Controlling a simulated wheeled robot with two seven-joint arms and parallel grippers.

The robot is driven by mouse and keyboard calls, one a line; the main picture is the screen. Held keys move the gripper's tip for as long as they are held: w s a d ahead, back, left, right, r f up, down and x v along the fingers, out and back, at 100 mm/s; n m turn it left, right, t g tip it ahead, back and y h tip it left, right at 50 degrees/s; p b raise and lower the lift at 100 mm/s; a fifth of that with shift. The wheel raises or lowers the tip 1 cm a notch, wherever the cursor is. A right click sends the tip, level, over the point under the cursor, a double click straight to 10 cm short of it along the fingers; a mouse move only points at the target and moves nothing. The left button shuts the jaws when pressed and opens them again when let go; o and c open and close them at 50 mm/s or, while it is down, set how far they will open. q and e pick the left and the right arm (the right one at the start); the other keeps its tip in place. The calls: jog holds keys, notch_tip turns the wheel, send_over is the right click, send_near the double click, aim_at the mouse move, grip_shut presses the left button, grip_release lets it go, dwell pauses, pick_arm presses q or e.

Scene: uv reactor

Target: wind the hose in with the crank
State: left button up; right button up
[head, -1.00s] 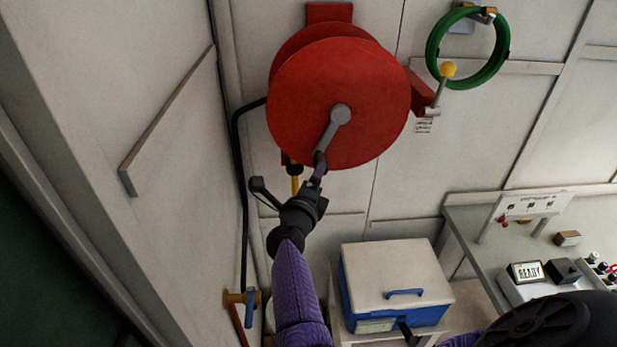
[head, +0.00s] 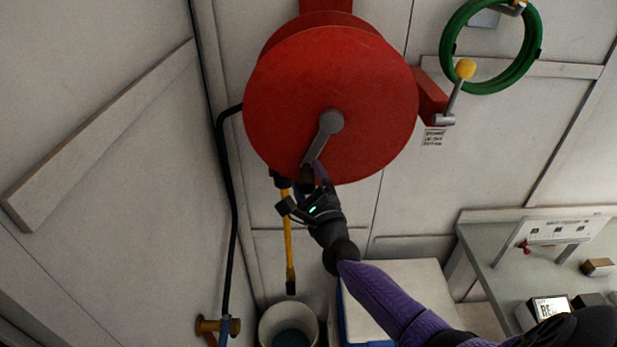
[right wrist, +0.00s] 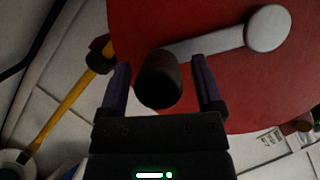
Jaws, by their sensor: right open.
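The red hose reel (head: 280,95) is mounted high on the wall. Its grey crank arm (head: 325,138) points down and slightly left from the hub. The dark crank grip (right wrist: 160,80) stands between the two purple fingers of my right gripper (right wrist: 163,87) in the right wrist view. Those fingers are open, with gaps showing on both sides of the grip. In the head view my right gripper (head: 312,178) is at the reel's lower edge. The yellow hose (head: 289,240) hangs below the reel, ending in a black tip above a bucket. My left gripper is not in view.
A pale bucket (head: 265,325) stands below the hose. A black pipe (head: 229,200) runs down the wall at left. A red bracket with a yellow-knobbed lever (head: 465,70) and a green hose coil (head: 530,55) are right of the reel. A bench (head: 490,245) stands at lower right.

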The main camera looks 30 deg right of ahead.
jog(key=shift+w+a+r, duration=0.1)
jog(key=shift+c, duration=0.5)
grip_shut()
